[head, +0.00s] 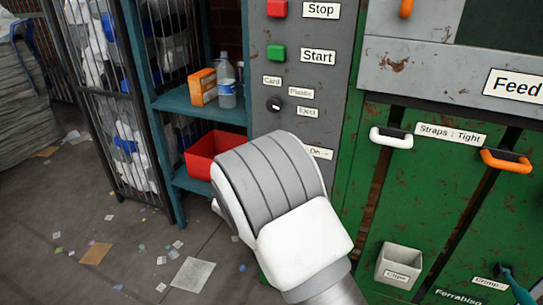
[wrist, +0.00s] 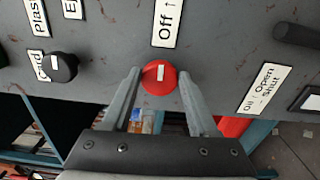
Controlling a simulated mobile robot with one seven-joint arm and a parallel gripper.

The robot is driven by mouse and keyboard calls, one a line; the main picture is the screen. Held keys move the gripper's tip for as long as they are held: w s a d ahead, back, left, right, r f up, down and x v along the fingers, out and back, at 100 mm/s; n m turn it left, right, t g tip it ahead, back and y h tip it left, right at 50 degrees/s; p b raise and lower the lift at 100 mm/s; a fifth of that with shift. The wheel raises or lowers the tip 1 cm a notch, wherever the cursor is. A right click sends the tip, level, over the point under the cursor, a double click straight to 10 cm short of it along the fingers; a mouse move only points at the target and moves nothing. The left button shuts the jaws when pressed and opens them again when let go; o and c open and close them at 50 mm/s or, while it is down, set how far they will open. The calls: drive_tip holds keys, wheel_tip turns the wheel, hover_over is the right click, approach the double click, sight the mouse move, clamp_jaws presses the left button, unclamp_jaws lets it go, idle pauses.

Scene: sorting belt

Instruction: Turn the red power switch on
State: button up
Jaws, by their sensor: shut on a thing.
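The red power switch (wrist: 159,68) is a round knob on the grey panel in the wrist view. In the head view my white and grey wrist hides the switch and the fingers. A label reading "On" (head: 318,153) is partly visible just above my wrist there.
The grey panel (head: 340,95) carries a red Stop button (head: 277,8), a green Start button (head: 276,53) and a black selector (head: 274,104). A red bin (head: 205,150) sits on the teal shelf to the left. Straps handles (head: 392,138) are on the right.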

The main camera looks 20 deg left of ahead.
drive_tip(key=shift+m, duration=0.4)
drive_tip(key=o, duration=1.4)
drive_tip(key=shift+c, duration=0.2)
drive_tip(key=shift+s, duration=0.15)
drive_tip(key=s+a+p, duration=0.1)
drive_tip(key=s+p, duration=0.2)
drive_tip(key=s, duration=1.4)
drive_tip(key=shift+a+p, duration=0.2)
drive_tip(key=shift+p, duration=0.15)
